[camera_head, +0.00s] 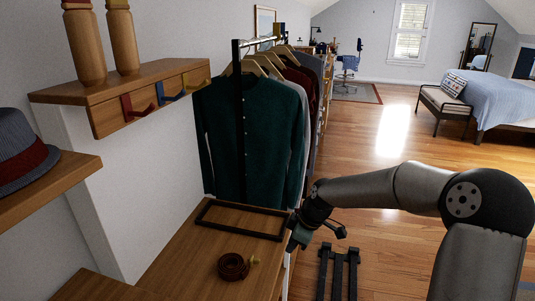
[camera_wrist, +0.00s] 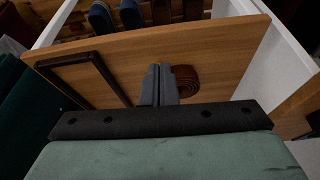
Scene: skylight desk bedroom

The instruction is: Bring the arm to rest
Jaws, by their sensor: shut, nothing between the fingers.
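My gripper (camera_head: 294,244) hangs at the right edge of the wooden table top (camera_head: 190,252) in the head view, at the end of my bent arm. In the wrist view its two grey fingers (camera_wrist: 158,80) are together and nothing shows between them. A coiled brown belt (camera_head: 233,267) lies on the table top to the left of my gripper; in the wrist view the coil (camera_wrist: 186,80) shows just right of the fingertips. I cannot tell the exact height of the fingers above the table.
A black rectangular frame (camera_head: 240,220) lies on the table top near the rack of hanging clothes (camera_head: 245,130). A hat (camera_head: 20,147) sits on a wall shelf at left. A dark stand (camera_head: 338,272) is on the floor at right. The floor beyond is open, with a bed (camera_head: 495,95).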

